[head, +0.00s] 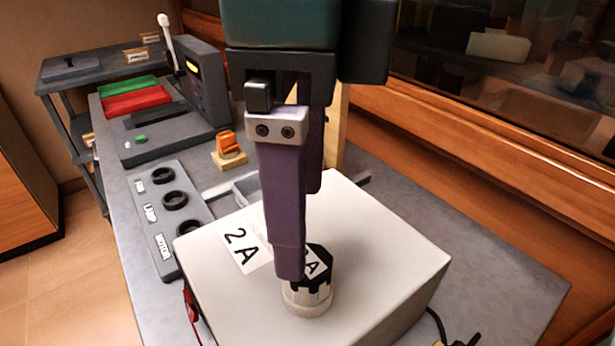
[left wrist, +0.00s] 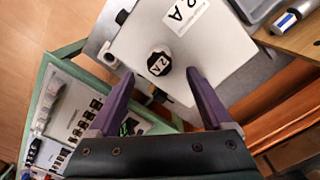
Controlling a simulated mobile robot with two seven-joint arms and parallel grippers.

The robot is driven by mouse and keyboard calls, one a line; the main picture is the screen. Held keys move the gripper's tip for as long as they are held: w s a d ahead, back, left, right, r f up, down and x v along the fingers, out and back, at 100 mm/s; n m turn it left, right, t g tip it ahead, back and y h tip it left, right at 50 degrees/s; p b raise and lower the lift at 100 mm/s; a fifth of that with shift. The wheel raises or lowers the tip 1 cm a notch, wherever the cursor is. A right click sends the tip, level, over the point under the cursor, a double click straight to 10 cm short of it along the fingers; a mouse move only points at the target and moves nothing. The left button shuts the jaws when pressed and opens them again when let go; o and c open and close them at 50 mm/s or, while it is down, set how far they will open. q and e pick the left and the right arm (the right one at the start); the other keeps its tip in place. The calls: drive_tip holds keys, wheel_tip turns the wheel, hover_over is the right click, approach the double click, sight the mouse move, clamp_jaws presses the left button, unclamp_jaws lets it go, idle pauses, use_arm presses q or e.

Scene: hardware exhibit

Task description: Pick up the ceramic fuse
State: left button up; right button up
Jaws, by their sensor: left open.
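The ceramic fuse (head: 318,284) has a black cap with a white "2A" label and a pale base. It stands upright on the white box (head: 390,240), which has its own "2A" label (head: 243,247). My left gripper (head: 301,238) points down at the fuse, and its near finger hides part of the cap. In the left wrist view, the fuse (left wrist: 158,63) lies between and just beyond the fingertips of my left gripper (left wrist: 159,74). The jaws are open, with a gap on each side. I cannot tell their exact height. My right gripper is not in view.
A grey panel (head: 168,210) with several black rings labelled "LAMP" and "MOTOR" lies left of the box. An orange part on a wooden block (head: 228,150) stands behind it. A wooden ledge (head: 480,150) runs along the right. Bare grey bench (head: 510,285) shows right of the box.

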sight(308, 278)
use_arm(q)
wheel_tip(308, 278, down, 6)
drive_tip(key=shift+r, duration=0.1)
clamp_jaws()
idle(0.8)
